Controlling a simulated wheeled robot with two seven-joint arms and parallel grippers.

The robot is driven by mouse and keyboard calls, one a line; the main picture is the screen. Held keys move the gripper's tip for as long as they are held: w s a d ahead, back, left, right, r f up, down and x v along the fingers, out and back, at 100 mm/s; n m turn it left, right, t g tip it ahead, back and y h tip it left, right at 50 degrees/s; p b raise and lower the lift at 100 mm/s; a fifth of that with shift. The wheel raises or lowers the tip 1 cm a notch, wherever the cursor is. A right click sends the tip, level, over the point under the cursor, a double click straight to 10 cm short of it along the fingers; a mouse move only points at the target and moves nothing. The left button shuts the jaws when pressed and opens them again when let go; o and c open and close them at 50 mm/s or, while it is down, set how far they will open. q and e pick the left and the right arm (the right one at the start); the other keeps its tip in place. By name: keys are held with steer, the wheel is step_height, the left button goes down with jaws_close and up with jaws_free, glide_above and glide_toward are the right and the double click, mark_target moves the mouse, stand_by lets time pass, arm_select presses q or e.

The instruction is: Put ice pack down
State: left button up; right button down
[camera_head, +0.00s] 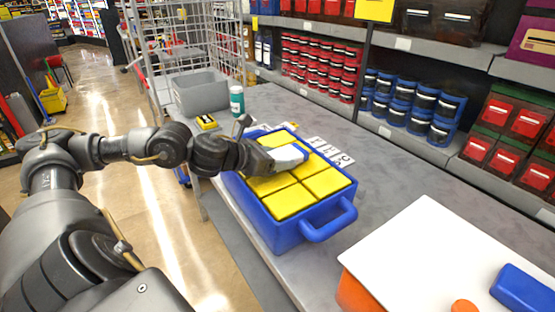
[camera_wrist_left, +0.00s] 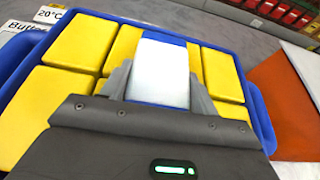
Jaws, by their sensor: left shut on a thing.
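My left gripper (camera_wrist_left: 158,88) is shut on a white ice pack (camera_wrist_left: 160,72) with a blue end. In the head view the ice pack (camera_head: 288,156) is over the blue crate (camera_head: 285,232), above the yellow blocks (camera_head: 291,201) that fill it. The left gripper (camera_head: 272,160) reaches in from the left side of the crate. I cannot tell whether the ice pack touches the blocks below. The yellow blocks (camera_wrist_left: 95,42) also surround it in the left wrist view. My right gripper is not in view.
A grey bin (camera_head: 200,92), a green bottle (camera_head: 237,101) and a small yellow item (camera_head: 207,122) stand behind the crate. White labels (camera_head: 330,151) lie beside it. A white-topped orange box (camera_head: 440,255) is at the front right. Stocked shelves line the right.

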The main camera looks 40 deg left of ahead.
arm_select(q)
steer(key=shift+f, duration=0.1)
steer(key=shift+f, duration=0.1)
steer(key=o, duration=1.2)
